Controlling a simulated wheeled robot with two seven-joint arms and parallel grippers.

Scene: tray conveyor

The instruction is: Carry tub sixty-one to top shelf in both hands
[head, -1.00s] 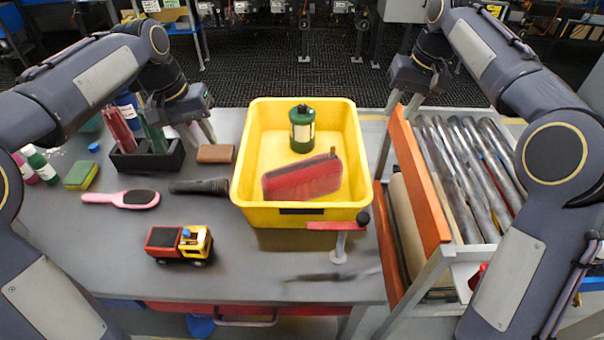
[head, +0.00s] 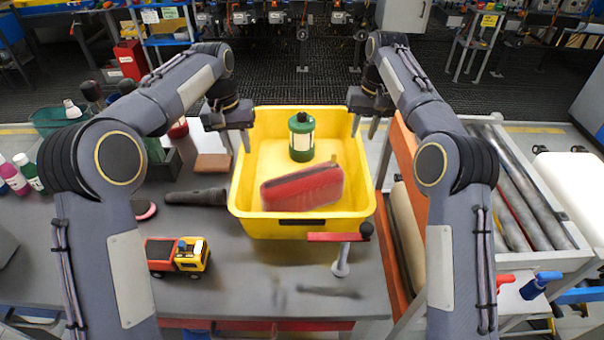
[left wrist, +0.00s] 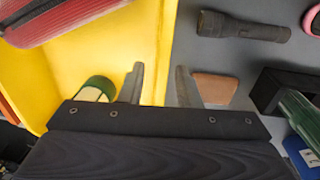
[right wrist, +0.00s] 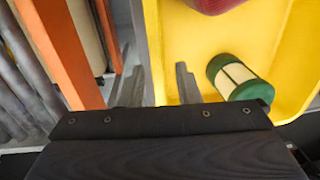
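The yellow tub (head: 310,228) stands on the grey table with a dark plate on its front wall; no number is readable. Inside, a green canister (head: 301,137) stands at the back and a red pouch (head: 302,188) lies in front. My left gripper (head: 238,142) is open at the tub's left wall; in the left wrist view its fingers (left wrist: 160,85) lie either side of the rim. My right gripper (head: 366,127) is open at the right wall, and its fingers (right wrist: 160,85) also lie either side of the rim. The top shelf is not identifiable.
A red-handled clamp (head: 340,238) stands before the tub. A toy truck (head: 178,257), flashlight (head: 197,196) and brown block (head: 213,163) are left of it.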

